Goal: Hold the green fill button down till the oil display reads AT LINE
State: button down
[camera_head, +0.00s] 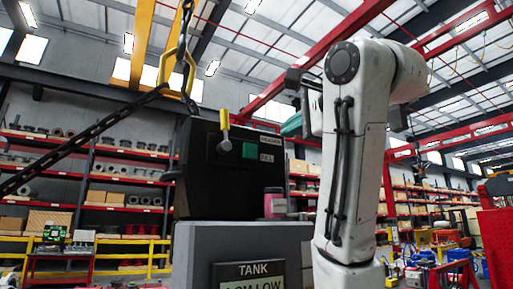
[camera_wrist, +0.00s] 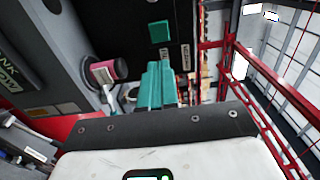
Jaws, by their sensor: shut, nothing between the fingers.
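The green fill button (camera_head: 250,150) is a square on the front of a black box (camera_head: 205,185), beside a label reading FILL. It also shows in the wrist view (camera_wrist: 159,32). My gripper (camera_head: 291,126) has teal fingers and is shut and empty, to the right of the button and a little higher in the head view. In the wrist view, its fingertips (camera_wrist: 160,68) appear just below the button, with no contact visible.
A yellow-handled lever (camera_head: 224,121) stands on the box, left of the button. A chain and yellow hook (camera_head: 178,65) hang above. Red shelves (camera_head: 120,190) stand behind.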

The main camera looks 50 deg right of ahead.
jog(key=w+p, duration=0.1)
jog(key=p, duration=0.8)
send_near(251, 150)
jog(key=x, duration=0.5)
jog(key=shift+w+d+r, duration=0.15)
jog(key=shift+w+d, duration=0.05)
jog(key=shift+w, duration=0.1)
jog(key=shift+w+d, duration=0.15)
jog(key=shift+w, duration=0.45)
